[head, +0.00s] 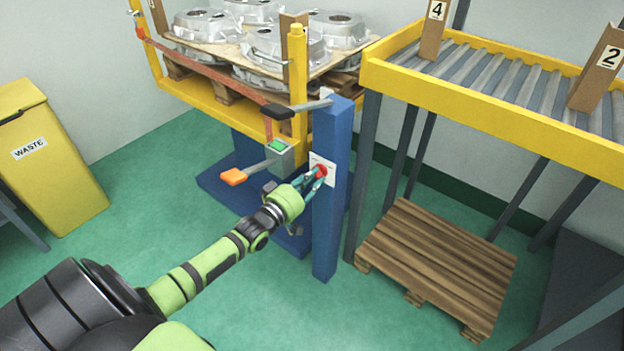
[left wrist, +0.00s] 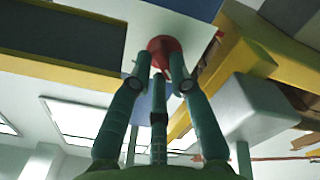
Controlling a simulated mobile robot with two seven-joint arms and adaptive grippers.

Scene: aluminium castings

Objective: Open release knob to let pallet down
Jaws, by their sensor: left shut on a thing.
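The release knob (head: 320,170) is red and sits on a white plate (head: 329,164) on the blue post (head: 328,220) of the lift. My left gripper (head: 314,177) is shut on the knob, with its fingers reaching it from the lower left. In the left wrist view the red knob (left wrist: 163,48) shows between the fingertips (left wrist: 160,80). The pallet (head: 215,85) stands raised on the yellow lift frame, loaded with several aluminium castings (head: 270,45). My right gripper is not in view.
A grey box with a green button (head: 278,146) and an orange-tipped lever (head: 233,177) is close to my left gripper. A black-handled lever (head: 278,111) is above. A roller conveyor (head: 480,70), an empty wooden pallet (head: 440,262) and a yellow waste bin (head: 45,160) stand around.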

